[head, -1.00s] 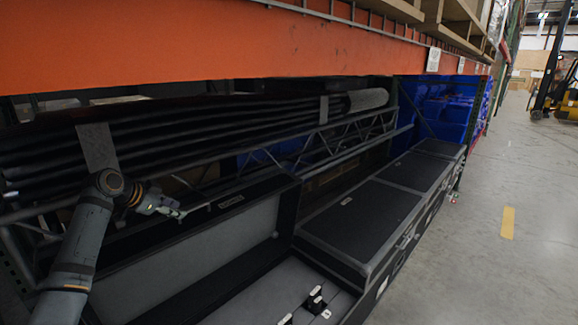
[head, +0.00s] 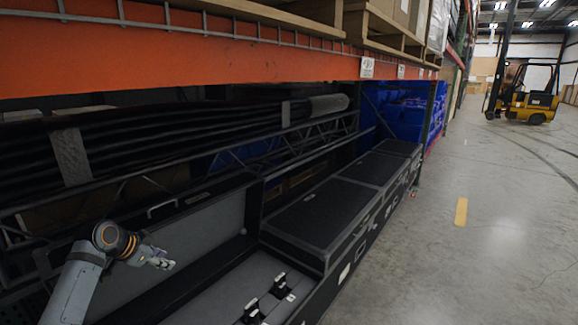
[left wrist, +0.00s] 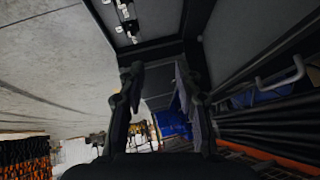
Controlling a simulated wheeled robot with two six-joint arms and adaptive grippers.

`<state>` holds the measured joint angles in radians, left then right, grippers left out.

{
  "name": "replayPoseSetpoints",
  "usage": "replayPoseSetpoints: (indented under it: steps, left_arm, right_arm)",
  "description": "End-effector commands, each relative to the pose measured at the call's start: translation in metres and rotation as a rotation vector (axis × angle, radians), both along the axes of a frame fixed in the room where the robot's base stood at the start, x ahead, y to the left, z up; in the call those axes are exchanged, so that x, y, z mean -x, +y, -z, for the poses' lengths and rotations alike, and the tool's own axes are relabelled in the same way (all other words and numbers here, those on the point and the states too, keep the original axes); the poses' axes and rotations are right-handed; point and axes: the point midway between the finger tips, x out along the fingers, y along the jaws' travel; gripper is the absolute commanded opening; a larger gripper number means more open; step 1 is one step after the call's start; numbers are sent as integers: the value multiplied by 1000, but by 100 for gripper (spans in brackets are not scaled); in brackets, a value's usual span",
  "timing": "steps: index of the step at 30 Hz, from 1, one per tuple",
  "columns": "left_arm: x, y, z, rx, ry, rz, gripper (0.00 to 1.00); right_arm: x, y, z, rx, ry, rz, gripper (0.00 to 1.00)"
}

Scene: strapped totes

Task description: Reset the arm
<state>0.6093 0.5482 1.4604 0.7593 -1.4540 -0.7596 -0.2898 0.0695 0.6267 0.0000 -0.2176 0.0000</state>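My left gripper (head: 163,261) is in the lower left of the head view, at the end of my left arm. It hangs over the open black case (head: 216,222) with a grey lining, apart from its raised lid. In the left wrist view my left gripper (left wrist: 164,100) shows two fingers spread apart with nothing between them. My right arm and gripper are in neither view.
Small black fittings (head: 268,296) sit in the open case. Closed black cases (head: 318,215) stand in a row beyond it, beside blue bins (head: 406,125). An orange rack beam (head: 200,55) crosses above. The floor (head: 480,240) at right is clear up to a yellow forklift (head: 525,95).

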Motion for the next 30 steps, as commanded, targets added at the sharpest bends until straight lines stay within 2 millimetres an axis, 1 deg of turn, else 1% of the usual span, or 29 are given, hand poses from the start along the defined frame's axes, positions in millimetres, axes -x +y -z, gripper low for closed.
replayPoseSetpoints:
  steps: [1,5,7,8,9,11,12,15,18,24,30]
  left_arm:
    - [10,-10,18,-4,25,-5,34]
    - [41,-37,64,-18,91,-38,34]
    - [67,-54,93,-24,134,-68,34]
    - [81,-63,106,-26,152,-86,34]
    - [102,-75,123,-25,180,-114,34]
    - [137,-90,145,-23,217,-165,34]
    - [159,-98,155,-20,236,-202,34]
    - [203,-111,170,-10,270,-285,34]
    - [239,-118,176,-1,294,-360,34]
    - [296,-124,176,18,329,-499,34]
    - [342,-123,168,29,353,-632,34]
  right_arm:
    - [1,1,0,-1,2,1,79]
    - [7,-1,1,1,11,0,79]
    - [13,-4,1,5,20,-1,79]
    - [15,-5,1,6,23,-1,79]
    - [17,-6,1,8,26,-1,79]
    - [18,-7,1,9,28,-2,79]
    - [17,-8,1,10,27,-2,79]
    - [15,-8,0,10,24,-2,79]
    - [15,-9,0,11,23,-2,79]
    - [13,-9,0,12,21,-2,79]
    - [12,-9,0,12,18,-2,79]
